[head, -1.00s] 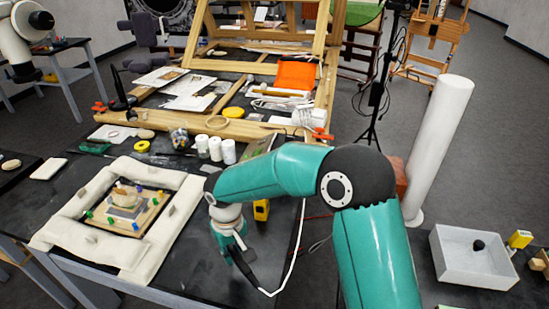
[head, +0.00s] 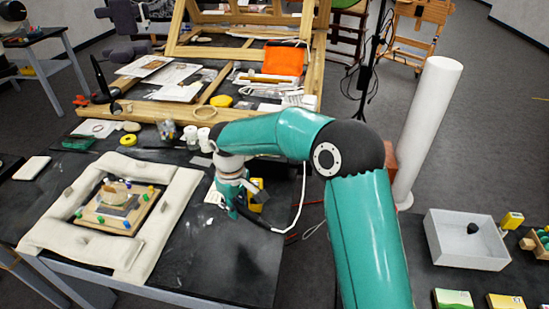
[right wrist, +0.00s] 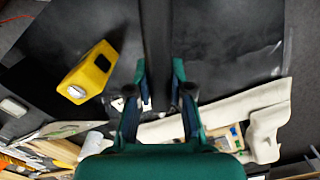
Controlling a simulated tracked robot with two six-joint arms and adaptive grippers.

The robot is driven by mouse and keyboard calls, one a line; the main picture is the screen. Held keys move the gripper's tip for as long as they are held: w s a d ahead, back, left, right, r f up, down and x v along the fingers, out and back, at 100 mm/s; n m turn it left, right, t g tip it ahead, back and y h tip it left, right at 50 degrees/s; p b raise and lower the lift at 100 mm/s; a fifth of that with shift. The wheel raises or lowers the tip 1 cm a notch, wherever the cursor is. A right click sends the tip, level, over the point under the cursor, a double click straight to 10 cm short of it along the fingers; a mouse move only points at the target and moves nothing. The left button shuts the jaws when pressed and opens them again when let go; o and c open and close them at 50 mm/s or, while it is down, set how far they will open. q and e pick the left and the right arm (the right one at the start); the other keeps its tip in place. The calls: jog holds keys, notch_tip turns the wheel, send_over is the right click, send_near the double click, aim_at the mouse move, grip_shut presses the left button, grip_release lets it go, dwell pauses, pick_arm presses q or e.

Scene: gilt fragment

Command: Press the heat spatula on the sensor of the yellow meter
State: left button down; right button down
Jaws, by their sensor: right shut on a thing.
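The yellow meter (head: 257,196) stands on the dark table, partly hidden behind my right gripper and wrist. In the right wrist view the meter (right wrist: 92,68) is left of the fingers, with a dark window and a pale round spot, perhaps the sensor, on its near end. My right gripper (head: 234,206) points down beside the meter, left of it. It is shut on the black heat spatula (right wrist: 155,42), whose handle runs between the fingers in the right wrist view. The spatula's tip is hidden. I see no contact between spatula and meter.
A padded white frame (head: 50,222) around a small board with coloured pegs lies left on the table. White jars (head: 198,138) stand behind. A white cable (head: 303,184) loops at the table's right edge. The front table area is clear.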

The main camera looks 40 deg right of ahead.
jog(key=w+d+r+n, duration=0.1)
jog(key=d+r+n, duration=0.4)
jog(key=d, duration=0.8)
notch_tip(320, 180, up, 3)
jog(key=shift+w+d+f+n+p, duration=0.15)
jog(key=shift+w+d+n+p, duration=0.15)
jog(key=shift+d+p, duration=0.05)
notch_tip(320, 180, down, 6)
jog(key=b, duration=0.2)
jog(key=shift+s+r+b, duration=0.1)
jog(key=shift+r+b, duration=0.1)
jog(key=shift+b, duration=0.15)
jog(key=shift+d+f, duration=0.1)
jog(key=shift+f, duration=0.05)
dwell(1.2)
dwell(2.8)
